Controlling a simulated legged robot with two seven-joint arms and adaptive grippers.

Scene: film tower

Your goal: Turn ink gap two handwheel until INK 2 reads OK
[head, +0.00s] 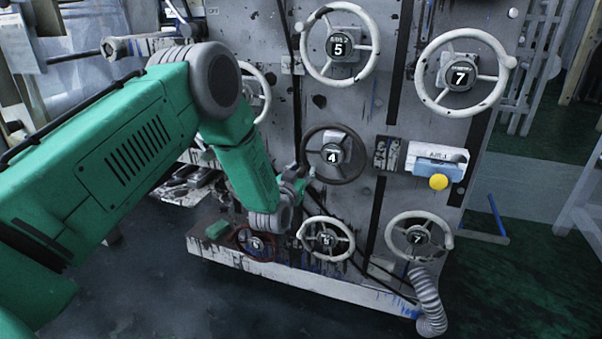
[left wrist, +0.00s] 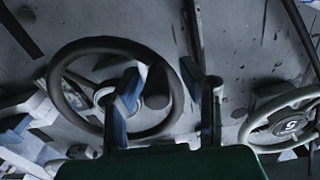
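A dark handwheel marked 4 (head: 333,155) is on the panel in the head view. It is large at the left of the left wrist view (left wrist: 85,48). My left gripper (head: 303,178) is at this wheel's lower left edge. In the left wrist view its two fingers (left wrist: 172,98) are spread, one in front of the wheel's inside and one beyond its rim, with the rim between them. Contact with the rim cannot be told. Which wheel is ink gap two, and any INK 2 reading, cannot be made out. My right gripper is out of view.
Pale wheels marked 5 (head: 340,47) and 7 (head: 461,77) are above. More pale wheels (head: 326,239) (head: 419,238) and a reddish one (head: 257,244) are below. A blue-and-white box with a yellow knob (head: 438,182) juts out at right. A ribbed hose (head: 430,305) hangs at lower right.

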